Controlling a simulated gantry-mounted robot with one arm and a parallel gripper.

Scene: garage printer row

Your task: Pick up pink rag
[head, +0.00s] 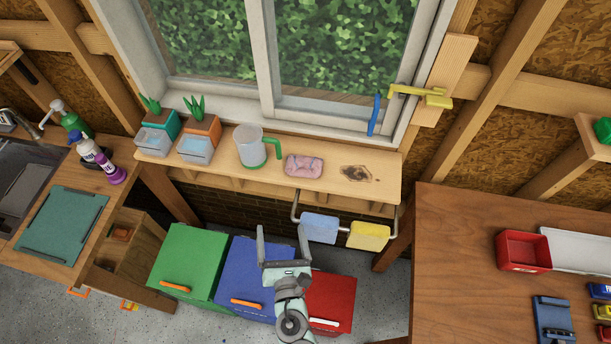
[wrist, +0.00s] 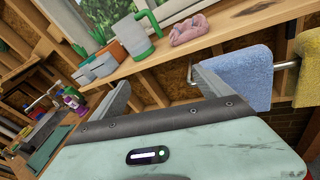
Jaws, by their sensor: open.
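The pink rag (head: 304,166) lies crumpled on the wooden window shelf, between the grey pitcher with a green handle and a dark stain. It also shows in the wrist view (wrist: 188,30), on the shelf above and beyond my fingers. My gripper (head: 284,230) is open and empty in the head view, below and in front of the shelf, over the blue and red bins. In the wrist view my gripper (wrist: 165,85) has its two fingers spread wide, apart from the rag.
The pitcher (head: 250,148) stands just left of the rag. Two planters (head: 198,145) are further left. A rail under the shelf (head: 247,173) holds a blue towel (head: 320,228) and a yellow towel (head: 368,235). A wooden workbench (head: 460,270) stands at right.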

